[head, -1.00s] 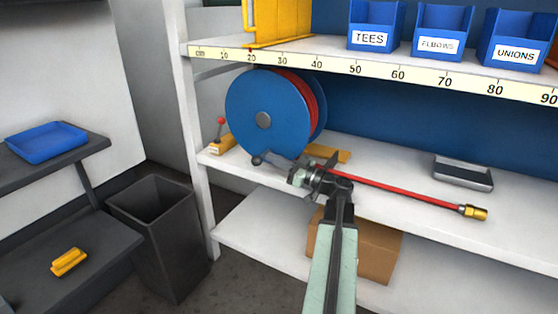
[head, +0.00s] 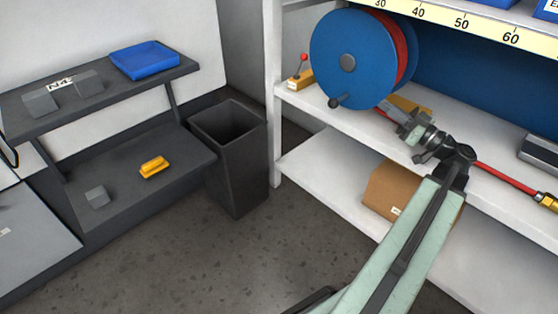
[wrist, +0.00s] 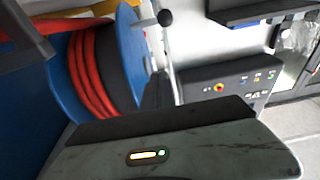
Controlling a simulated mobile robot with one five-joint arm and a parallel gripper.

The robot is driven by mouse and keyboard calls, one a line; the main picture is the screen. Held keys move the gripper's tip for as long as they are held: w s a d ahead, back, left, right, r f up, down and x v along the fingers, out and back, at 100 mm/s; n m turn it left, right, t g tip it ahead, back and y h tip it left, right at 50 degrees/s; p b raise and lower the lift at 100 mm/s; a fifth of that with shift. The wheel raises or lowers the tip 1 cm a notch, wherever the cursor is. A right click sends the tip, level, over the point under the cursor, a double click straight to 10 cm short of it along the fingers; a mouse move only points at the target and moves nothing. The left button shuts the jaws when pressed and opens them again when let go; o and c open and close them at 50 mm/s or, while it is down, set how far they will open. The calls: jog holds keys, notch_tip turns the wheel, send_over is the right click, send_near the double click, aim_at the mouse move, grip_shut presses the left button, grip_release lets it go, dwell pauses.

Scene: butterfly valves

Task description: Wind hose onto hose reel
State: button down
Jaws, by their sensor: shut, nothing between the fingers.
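The blue hose reel (head: 347,82) stands on the white shelf in the head view, with red hose (head: 402,50) wound on its drum. Its black crank knob (head: 335,102) is at the bottom of the near face. A straight length of red hose (head: 505,177) runs right along the shelf to a brass end (head: 547,201). My gripper (head: 388,108) is shut and empty, right of the knob and apart from it, in front of the hose. The wrist view shows the wound hose (wrist: 88,75), the blue flange (wrist: 131,45) and a black knob (wrist: 166,18).
A lever with a red knob (head: 303,58) stands left of the reel. A cardboard box (head: 385,195) is on the lower shelf. A dark bin (head: 232,165) and a dark rack (head: 120,165) are at left. A grey tray (head: 540,150) is at right. Floor between is clear.

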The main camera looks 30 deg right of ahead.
jog(key=w+a+f+g+y, duration=0.1)
jog(key=w+a+f+g, duration=0.35)
jog(key=a+f, duration=0.4)
jog(key=w+a+f+m+g+y+b, duration=0.1)
jog(key=w+a+f+g, duration=0.4)
jog(key=a, duration=0.6)
jog(key=w+a+f+g+y, duration=0.1)
jog(key=w+a+f+g, duration=0.2)
jog(key=w+a+f, duration=0.5)
jog(key=s+d+r+m+t+p, duration=0.1)
jog(key=s+d+r+m+p, duration=0.2)
jog(key=d+r+m+p, duration=0.3)
jog(key=s+d+r+m+t+p, duration=0.1)
jog(key=s+d+r+m+p, duration=0.3)
jog(key=d+r, duration=0.4)
jog(key=s+d+r+m+t+h+p, duration=0.1)
jog(key=s+d+r+m+p, duration=0.1)
jog(key=s+d+r+p, duration=0.4)
jog(key=s+d+r+m+t+h+p, duration=0.1)
jog(key=s+d+r+m+h+p, duration=0.15)
jog(key=s+d, duration=0.4)
jog(key=w+r+b+x, duration=0.1)
jog(key=b+x, duration=0.1)
jog(key=x, duration=0.5)
jog(key=w+r+b+x, duration=0.1)
jog(key=b+x, duration=0.2)
jog(key=x, duration=0.4)
jog(key=shift+w+d+r+y, duration=0.15)
jog(key=shift+d+y, duration=0.1)
jog(key=shift+y, duration=0.2)
